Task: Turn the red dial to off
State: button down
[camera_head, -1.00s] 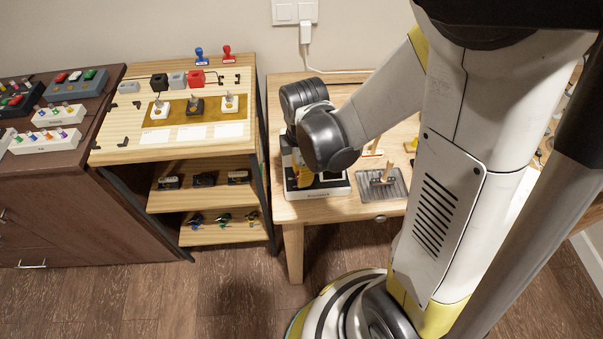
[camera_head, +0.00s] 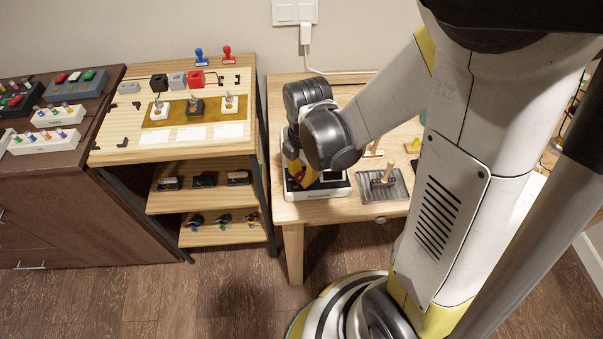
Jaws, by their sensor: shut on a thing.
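A white box-like device (camera_head: 322,192) with dark panels sits on the light wooden table, near its front left corner. A small red part, which looks like the red dial (camera_head: 301,177), shows at the left of its top. My gripper (camera_head: 296,169), with yellow-orange parts, points down at the device and is shut on the red dial. My wrist and forearm hide most of the fingers and the back of the device. The dial's pointer and markings cannot be read.
A grey ribbed tray (camera_head: 384,190) with a wooden-handled tool lies right of the device. A wooden shelf unit (camera_head: 125,140) with switches and stamps stands to the left. A dark cabinet (camera_head: 80,200) with pedals stands farther left.

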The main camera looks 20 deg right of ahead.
jog(key=c, duration=1.4)
grip_release()
jog(key=shift+c, duration=0.2)
jog(key=shift+r, duration=0.15)
notch_tip(320, 180, up, 12)
jog(key=shift+s+d, duration=0.15)
jog(key=shift+s, duration=0.25)
